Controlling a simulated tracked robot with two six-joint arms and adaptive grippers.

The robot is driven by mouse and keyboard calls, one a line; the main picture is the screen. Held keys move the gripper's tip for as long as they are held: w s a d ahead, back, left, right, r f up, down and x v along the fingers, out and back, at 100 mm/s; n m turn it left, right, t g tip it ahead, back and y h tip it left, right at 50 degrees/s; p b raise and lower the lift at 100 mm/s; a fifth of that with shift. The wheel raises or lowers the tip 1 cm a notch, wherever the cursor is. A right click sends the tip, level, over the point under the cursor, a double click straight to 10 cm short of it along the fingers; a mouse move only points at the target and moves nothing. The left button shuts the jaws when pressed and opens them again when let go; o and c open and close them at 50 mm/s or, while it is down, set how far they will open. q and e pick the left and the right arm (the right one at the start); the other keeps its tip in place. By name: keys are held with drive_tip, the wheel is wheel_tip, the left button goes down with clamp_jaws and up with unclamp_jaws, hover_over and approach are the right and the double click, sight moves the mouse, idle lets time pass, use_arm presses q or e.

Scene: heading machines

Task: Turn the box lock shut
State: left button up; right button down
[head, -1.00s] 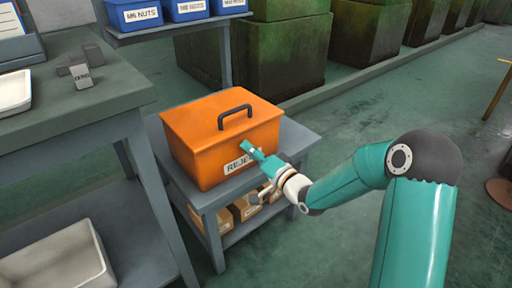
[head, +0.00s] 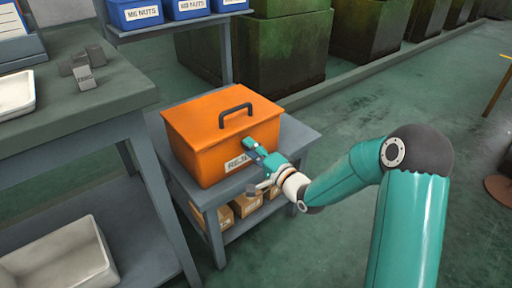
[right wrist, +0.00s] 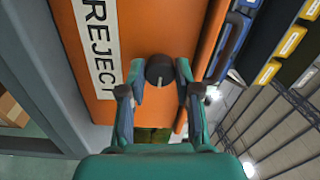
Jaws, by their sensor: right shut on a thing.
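The orange reject box (head: 200,133) stands closed on a small grey table, with a black handle (head: 235,114) on its lid. Its lock (right wrist: 160,71) is a dark round knob with a light line, on the front face beside the REJECT label (right wrist: 100,45) in the right wrist view. My right gripper (head: 250,148) is at the box front, its two fingers (right wrist: 160,78) on either side of the knob and shut on it. In the head view the gripper hides the lock. My left gripper is not in view.
The small grey table (head: 304,137) has several cardboard boxes (head: 246,205) on its lower shelf. A grey workbench (head: 115,90) stands at the left with a white tray (head: 14,96). Blue nut bins (head: 135,14) sit behind.

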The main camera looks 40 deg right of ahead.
drive_tip(key=shift+d+f, duration=0.1)
drive_tip(key=shift+d, duration=0.15)
drive_tip(key=c, duration=0.9)
unclamp_jaws()
drive_tip(key=shift+o, duration=0.5)
drive_tip(key=shift+a, duration=0.1)
drive_tip(key=s, duration=1.2)
drive_tip(key=shift+d+f, duration=0.2)
drive_tip(key=shift+d, duration=0.25)
drive_tip(key=shift+a, duration=0.1)
